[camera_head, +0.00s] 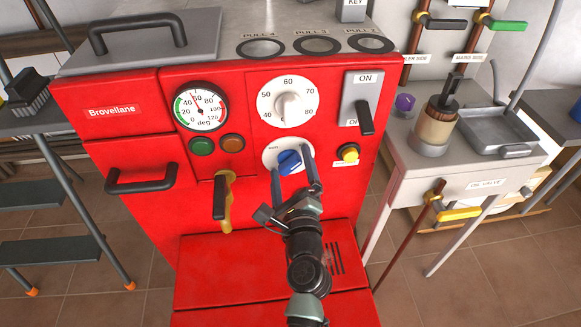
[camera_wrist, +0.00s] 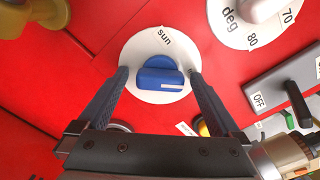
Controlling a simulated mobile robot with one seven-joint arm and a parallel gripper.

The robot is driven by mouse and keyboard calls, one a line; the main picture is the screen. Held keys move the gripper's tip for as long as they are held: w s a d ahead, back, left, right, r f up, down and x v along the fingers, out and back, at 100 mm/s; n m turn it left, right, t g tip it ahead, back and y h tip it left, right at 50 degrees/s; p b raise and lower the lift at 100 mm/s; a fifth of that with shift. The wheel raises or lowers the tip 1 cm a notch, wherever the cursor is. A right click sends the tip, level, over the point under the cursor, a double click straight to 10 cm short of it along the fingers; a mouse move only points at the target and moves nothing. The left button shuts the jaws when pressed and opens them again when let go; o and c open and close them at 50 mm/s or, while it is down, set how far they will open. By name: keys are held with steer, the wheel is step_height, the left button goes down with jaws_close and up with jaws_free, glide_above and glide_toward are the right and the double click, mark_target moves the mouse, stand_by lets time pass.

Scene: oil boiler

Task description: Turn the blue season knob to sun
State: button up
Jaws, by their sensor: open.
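The blue season knob (camera_head: 289,162) sits on a white round dial on the front of the red boiler (camera_head: 235,125), below the white temperature knob (camera_head: 288,107). In the wrist view the blue knob (camera_wrist: 160,78) shows a pale mark at its right end. The word "sun" (camera_wrist: 164,36) is printed at the dial's upper edge; the mark does not point at it. My gripper (camera_head: 293,165) is open, with one finger on each side of the knob. In the wrist view the gripper (camera_wrist: 157,75) fingertips stand apart from the knob over the dial.
An ON/OFF lever (camera_head: 366,117) and a yellow button (camera_head: 348,152) are to the right of the knob. A grey table (camera_head: 405,165) stands beside the boiler at the right.

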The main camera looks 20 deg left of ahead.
steer(key=shift+w+a, duration=0.1)
steer(key=shift+w, duration=0.15)
steer(key=c, duration=1.4)
